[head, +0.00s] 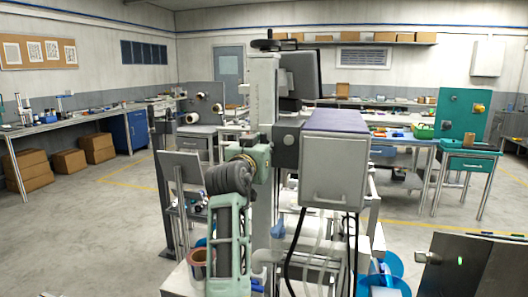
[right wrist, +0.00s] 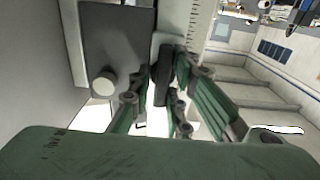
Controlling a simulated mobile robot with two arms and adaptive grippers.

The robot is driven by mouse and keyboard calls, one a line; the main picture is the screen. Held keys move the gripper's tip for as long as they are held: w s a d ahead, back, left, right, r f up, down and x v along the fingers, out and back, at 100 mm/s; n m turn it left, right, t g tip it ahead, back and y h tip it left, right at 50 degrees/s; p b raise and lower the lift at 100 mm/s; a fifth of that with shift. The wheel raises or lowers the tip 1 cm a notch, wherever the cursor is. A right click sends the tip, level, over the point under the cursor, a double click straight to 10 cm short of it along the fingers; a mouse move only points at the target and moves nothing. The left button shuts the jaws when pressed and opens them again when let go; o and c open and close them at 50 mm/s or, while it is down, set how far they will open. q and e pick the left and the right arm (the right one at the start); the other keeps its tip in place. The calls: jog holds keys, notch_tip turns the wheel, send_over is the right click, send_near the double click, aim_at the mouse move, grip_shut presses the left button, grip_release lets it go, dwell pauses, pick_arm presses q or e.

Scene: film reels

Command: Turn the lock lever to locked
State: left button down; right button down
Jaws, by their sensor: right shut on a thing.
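A tall pale column (head: 262,95) stands in the middle of the head view; in the right wrist view it carries a ruler scale (right wrist: 195,20). Beside the scale is a dark grey plate (right wrist: 118,45) with a pale round knob (right wrist: 103,84). A short dark lever (right wrist: 164,85) sits at the column's edge, right of the plate. My right gripper (right wrist: 163,92) is shut on this lever, its green-sided fingers on either side. In the head view my right gripper (head: 263,150) is against the column, its fingertips and the lever hard to make out. My left gripper is not in view.
A grey box with a handle (head: 333,165) juts out right of the column, with a dark panel (head: 300,75) above. Hoses hang below. Workbenches (head: 60,124) line the left wall, with cardboard boxes (head: 27,170) underneath. Floor at left is clear.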

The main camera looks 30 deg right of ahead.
jog(key=shift+w+a+f, duration=0.1)
jog(key=shift+w+a, duration=0.05)
jog(key=shift+a, duration=0.05)
jog(key=c, duration=2)
grip_release()
jog(key=shift+o, duration=1.2)
jog(key=shift+w+a, duration=0.1)
jog(key=shift+a, duration=0.05)
notch_tip(320, 180, up, 10)
jog(key=shift+r, duration=0.1)
